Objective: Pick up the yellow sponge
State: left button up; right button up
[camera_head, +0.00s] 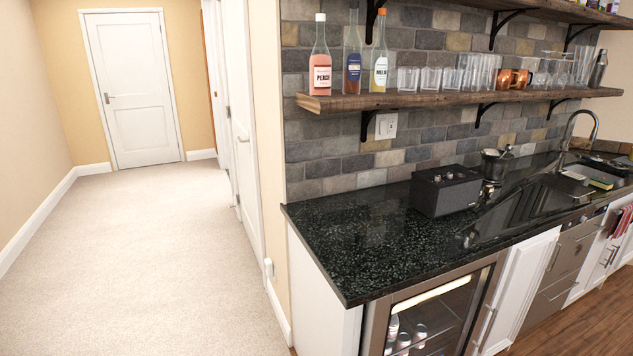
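A small yellow sponge (600,184) shows at the far right, by the sink (577,184) on the black counter. It is small and distant, so I cannot tell exactly what it rests on. A pale flat item (573,175) lies just left of it. Neither of my grippers is in view.
The black speckled counter (345,240) runs along the brick wall, bare at its near left end. A curved faucet (582,125) rises behind the sink. Open carpet (150,250) lies left.

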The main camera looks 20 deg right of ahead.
aim_at(599, 182)
jog(key=i, duration=0.15)
jog(key=z, duration=2.75)
jog(key=i, duration=3.5)
jog(key=u, duration=1)
